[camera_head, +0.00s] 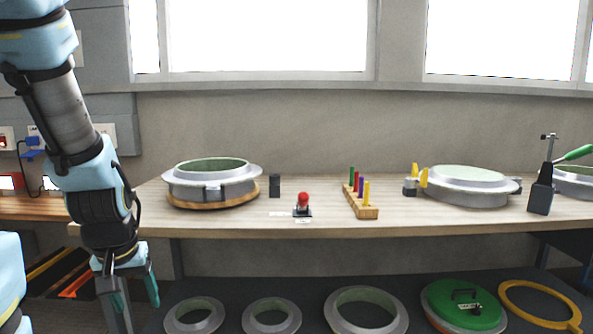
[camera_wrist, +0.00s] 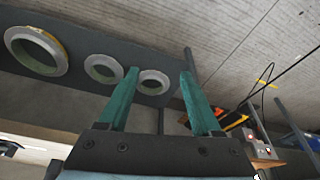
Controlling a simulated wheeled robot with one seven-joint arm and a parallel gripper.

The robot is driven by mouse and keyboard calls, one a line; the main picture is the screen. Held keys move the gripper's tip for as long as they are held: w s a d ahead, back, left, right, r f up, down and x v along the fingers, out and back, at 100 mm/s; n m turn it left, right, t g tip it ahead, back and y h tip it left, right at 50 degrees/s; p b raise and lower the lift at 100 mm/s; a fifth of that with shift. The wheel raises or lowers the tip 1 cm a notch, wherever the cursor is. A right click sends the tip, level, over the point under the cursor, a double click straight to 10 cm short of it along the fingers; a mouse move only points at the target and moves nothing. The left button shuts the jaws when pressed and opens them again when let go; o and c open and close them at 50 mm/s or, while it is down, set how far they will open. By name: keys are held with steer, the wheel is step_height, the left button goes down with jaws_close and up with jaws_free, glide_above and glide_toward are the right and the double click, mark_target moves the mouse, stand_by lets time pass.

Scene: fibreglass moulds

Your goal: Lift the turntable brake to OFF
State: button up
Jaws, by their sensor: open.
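The turntable brake (camera_head: 303,203) is a small dark unit with a red knob on top, standing near the front edge of the workbench. Small white labels lie beside and in front of it, too small to read. The turntable (camera_head: 213,201) is a round wooden disc to its left, bearing a grey ring mould (camera_head: 212,184). My gripper (camera_head: 135,298) hangs at the left, below the bench top and well away from the brake. Its two green fingers are apart and empty; they also show in the wrist view (camera_wrist: 159,76). The brake is not in the wrist view.
On the workbench (camera_head: 320,225) stand a dark block (camera_head: 274,185), a wooden rack (camera_head: 360,203) with coloured pegs, another mould (camera_head: 467,186) and a green-handled clamp (camera_head: 541,190). Several rings lie on the lower shelf (camera_head: 235,294). The bench around the brake is mostly clear.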

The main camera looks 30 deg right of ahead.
mark_target(305, 197)
steer(key=w+d+r+m+t+p, duration=0.1)
steer(key=w+d+r+p, duration=0.25)
steer(key=r+p, duration=0.2)
steer(key=w+d+r+m+t+h+p, duration=0.35)
steer(key=w+d, duration=0.45)
steer(key=d, duration=0.3)
steer(key=s+d+m+t+h, duration=0.1)
steer(key=d+t+h, duration=0.1)
steer(key=d, duration=0.5)
steer(key=d+m+t+h, duration=0.2)
steer(key=d, duration=0.6)
steer(key=s+d+f+m+t+h, duration=0.1)
steer(key=d+m+t+h, duration=0.1)
steer(key=d, duration=0.6)
steer(key=shift+s+t+h+b, duration=0.25)
steer(key=shift+s+h+b, duration=0.1)
steer(key=shift+h+b, duration=0.1)
steer(key=p+x, duration=0.2)
steer(key=x, duration=0.8)
steer(key=shift+w+d+p, duration=0.15)
steer(key=shift+p, duration=0.2)
steer(key=shift+c, duration=0.4)
jaws_close()
